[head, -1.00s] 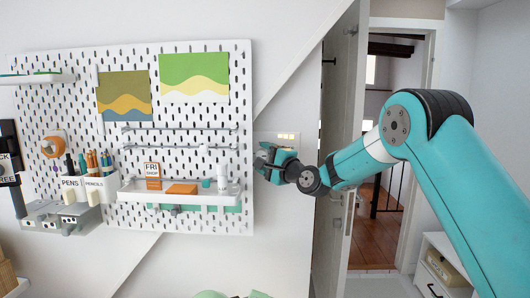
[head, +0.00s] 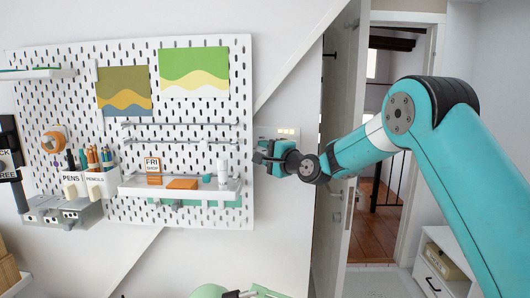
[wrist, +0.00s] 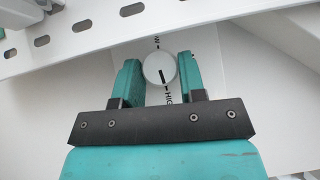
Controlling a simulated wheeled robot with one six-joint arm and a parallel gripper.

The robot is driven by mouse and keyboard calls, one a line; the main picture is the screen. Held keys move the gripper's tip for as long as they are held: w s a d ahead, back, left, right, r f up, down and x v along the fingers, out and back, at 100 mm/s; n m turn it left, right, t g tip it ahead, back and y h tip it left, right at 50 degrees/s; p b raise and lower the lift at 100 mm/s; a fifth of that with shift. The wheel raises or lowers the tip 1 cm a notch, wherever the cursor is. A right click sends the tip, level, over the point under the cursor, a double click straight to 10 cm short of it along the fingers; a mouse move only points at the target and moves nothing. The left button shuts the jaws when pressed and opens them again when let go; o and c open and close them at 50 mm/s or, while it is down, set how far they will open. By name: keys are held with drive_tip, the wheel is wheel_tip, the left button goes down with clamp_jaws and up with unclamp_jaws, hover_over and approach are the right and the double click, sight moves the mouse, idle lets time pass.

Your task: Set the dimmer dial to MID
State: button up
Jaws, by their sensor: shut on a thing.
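The dimmer dial (wrist: 160,68) is a round pale knob with a dark pointer line on its face. It sits between the two teal fingers of my gripper (wrist: 161,76) in the wrist view. My gripper is shut on it. The pointer line lies in the lower half of the face, toward the label that reads "HIG". A label ending in "W" shows above the dial; a MID mark is not visible. In the head view my gripper (head: 261,156) is at the wall right of the pegboard, and it hides the dial there.
A wall plate with small lit marks (head: 286,132) is just above my gripper. The pegboard (head: 245,100) with its shelf (head: 150,191) is close on the left. An open door (head: 334,150) stands to the right. Green furniture (head: 210,291) shows at the bottom edge.

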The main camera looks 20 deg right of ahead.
drive_tip(key=n+g, duration=0.1)
drive_tip(key=n+g+h+p, duration=0.1)
drive_tip(key=shift+r+n, duration=0.3)
drive_tip(key=shift+r, duration=0.05)
drive_tip(key=shift+a+n+g+h+p, duration=0.1)
drive_tip(key=shift+n+g+h+p, duration=0.6)
drive_tip(key=shift+n+g+h, duration=0.4)
drive_tip(key=o, duration=0.9)
drive_tip(key=b+v, duration=0.7)
drive_tip(key=v, duration=1)
drive_tip(key=shift+s+r, duration=0.15)
drive_tip(key=shift+s, duration=0.05)
drive_tip(key=shift+a+b, duration=0.1)
drive_tip(key=shift+b, duration=0.2)
